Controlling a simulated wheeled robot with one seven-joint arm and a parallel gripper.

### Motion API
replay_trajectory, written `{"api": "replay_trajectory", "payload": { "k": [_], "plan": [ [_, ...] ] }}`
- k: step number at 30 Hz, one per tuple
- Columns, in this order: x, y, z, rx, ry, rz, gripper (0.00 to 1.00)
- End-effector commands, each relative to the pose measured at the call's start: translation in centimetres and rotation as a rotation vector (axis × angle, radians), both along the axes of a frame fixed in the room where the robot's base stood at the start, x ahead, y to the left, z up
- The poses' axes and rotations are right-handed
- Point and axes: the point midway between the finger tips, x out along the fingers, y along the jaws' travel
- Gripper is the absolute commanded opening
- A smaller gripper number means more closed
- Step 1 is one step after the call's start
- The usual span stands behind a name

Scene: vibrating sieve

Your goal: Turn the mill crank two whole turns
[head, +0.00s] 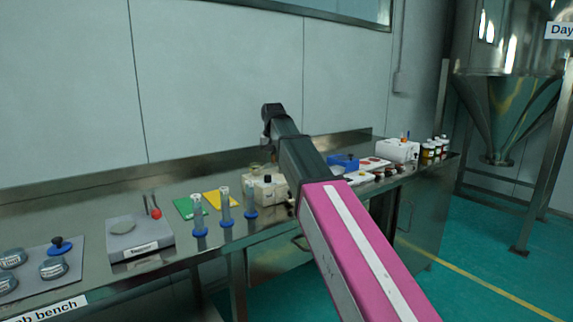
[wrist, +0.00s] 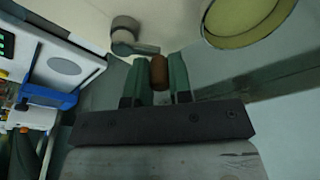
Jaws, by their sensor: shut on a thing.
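In the wrist view, my gripper (wrist: 157,76) has its two dark green fingers on either side of a brown crank knob (wrist: 159,70), shut on it. A grey crank arm (wrist: 140,48) runs from the knob up and left to a round hub (wrist: 124,27) on the pale top of the mill. A round yellowish opening with a pale rim (wrist: 240,18) lies to the right of the hub. In the head view, a cream box (head: 268,192), possibly the mill, stands on the bench below my wrist. My arm hides part of that area, and the fingers cannot be made out there.
A balance (head: 138,238), blue-based cylinders (head: 226,208), green (head: 187,207) and yellow (head: 218,200) cards stand left of the cream box. A blue tray (head: 343,161), a white device (head: 398,150) and jars (head: 429,151) stand right. The wall is close behind the bench.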

Motion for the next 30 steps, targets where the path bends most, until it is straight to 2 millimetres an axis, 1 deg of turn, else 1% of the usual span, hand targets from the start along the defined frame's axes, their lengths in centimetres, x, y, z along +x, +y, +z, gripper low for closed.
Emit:
{"api": "replay_trajectory", "payload": {
  "k": [8,18,30],
  "plan": [
    [0.3,0.0,0.1,0.004,-0.004,0.002,0.08],
    [1.6,-1.0,0.0,0.003,-0.004,0.002,0.08],
    [1.6,-1.1,0.0,0.003,-0.004,0.002,0.08]
  ]
}}
